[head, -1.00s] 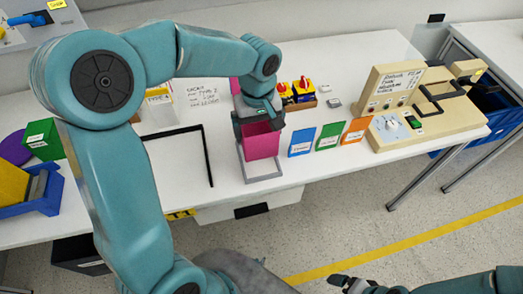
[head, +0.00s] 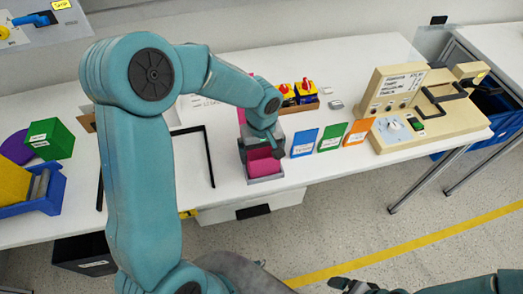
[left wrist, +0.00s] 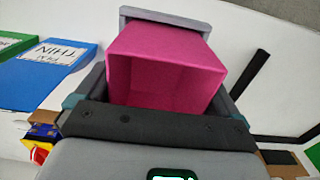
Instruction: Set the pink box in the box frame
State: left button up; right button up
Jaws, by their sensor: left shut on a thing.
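The pink box (head: 264,166) is low at the grey box frame (head: 266,180) near the table's front edge. My left gripper (head: 262,148) is shut on the box from above and behind. In the left wrist view the open pink box (left wrist: 165,70) fills the middle between the jaws. A grey bar of the frame (left wrist: 165,20) shows beyond it. The box appears to sit within the frame's outline; whether it rests on the bottom is hidden. My right gripper (head: 343,284) is at the bottom edge, dark and small, its jaws unclear.
Blue (head: 303,143), green (head: 331,137) and orange (head: 359,131) cards stand right of the frame. A beige switch panel (head: 425,110) is farther right. A black outlined area (head: 209,160) lies left. A blue bin (head: 40,195) stands far left.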

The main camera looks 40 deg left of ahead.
pick_arm(q)
jog(key=o, duration=0.7)
jog(key=shift+w+f, duration=0.1)
jog(key=shift+o, duration=0.2)
notch_tip(320, 180, up, 12)
jog(key=shift+r+p, duration=0.2)
jog(key=shift+p, duration=0.2)
jog(key=shift+s, duration=0.2)
